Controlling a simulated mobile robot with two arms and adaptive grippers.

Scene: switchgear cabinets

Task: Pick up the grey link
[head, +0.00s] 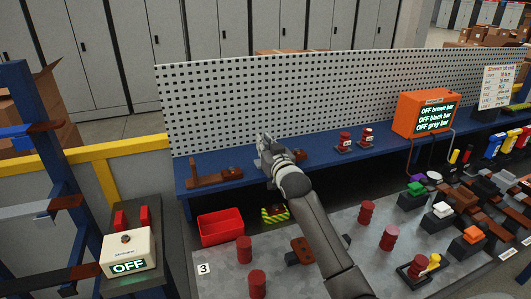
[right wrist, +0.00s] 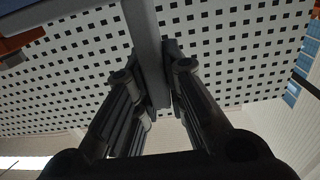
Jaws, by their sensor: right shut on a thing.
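My right gripper (head: 266,152) is over the blue shelf in front of the perforated panel in the head view. In the right wrist view its two fingers (right wrist: 156,82) are closed on a long flat grey bar, the grey link (right wrist: 147,40), which stretches up out of the top of that picture. In the head view the link is hard to tell from the grey gripper. My left gripper is in neither view.
Brown links on dark blocks (head: 214,178) lie on the blue shelf (head: 235,168) beside my gripper. A red bin (head: 221,227) and red insulators (head: 245,250) are below. An orange display (head: 425,114) reads OFF for brown, black and grey bars. A perforated panel (head: 340,95) stands behind.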

